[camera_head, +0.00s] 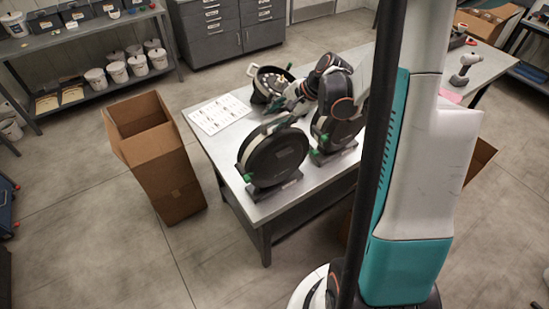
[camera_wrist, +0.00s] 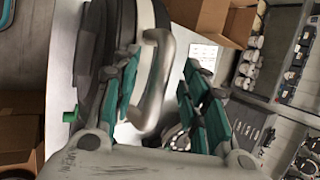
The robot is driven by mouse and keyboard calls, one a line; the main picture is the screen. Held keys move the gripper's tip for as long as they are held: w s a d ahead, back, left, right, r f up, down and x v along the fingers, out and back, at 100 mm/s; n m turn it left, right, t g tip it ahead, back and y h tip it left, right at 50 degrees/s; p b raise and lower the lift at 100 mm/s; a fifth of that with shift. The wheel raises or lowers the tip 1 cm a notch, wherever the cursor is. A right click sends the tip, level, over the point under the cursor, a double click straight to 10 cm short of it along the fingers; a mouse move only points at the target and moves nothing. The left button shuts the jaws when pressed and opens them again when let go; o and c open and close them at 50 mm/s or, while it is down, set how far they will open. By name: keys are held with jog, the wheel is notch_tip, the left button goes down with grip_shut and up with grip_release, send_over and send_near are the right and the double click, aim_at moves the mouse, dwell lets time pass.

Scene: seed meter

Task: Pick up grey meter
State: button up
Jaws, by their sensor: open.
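A round dark meter (camera_head: 272,158) stands upright on a base at the near side of the grey table. In the wrist view a round dark meter body (camera_wrist: 92,60) fills the left side, with a light grey curved handle (camera_wrist: 152,85) on it. My gripper (camera_head: 291,102) reaches in behind the front meter, where my wrist partly blends with the things around it. In the wrist view my gripper (camera_wrist: 165,100) is open, with teal fingers on both sides of the handle. The handle looks closer to the left finger; I cannot tell whether they touch.
A second meter (camera_head: 336,128) stands close on the right. A dark round unit (camera_head: 264,90) lies behind. A printed sheet (camera_head: 219,114) lies at the table's (camera_head: 222,165) left. An open cardboard box (camera_head: 158,165) stands on the floor left of it.

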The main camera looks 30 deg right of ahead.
grip_shut()
jog(key=shift+r, duration=0.15)
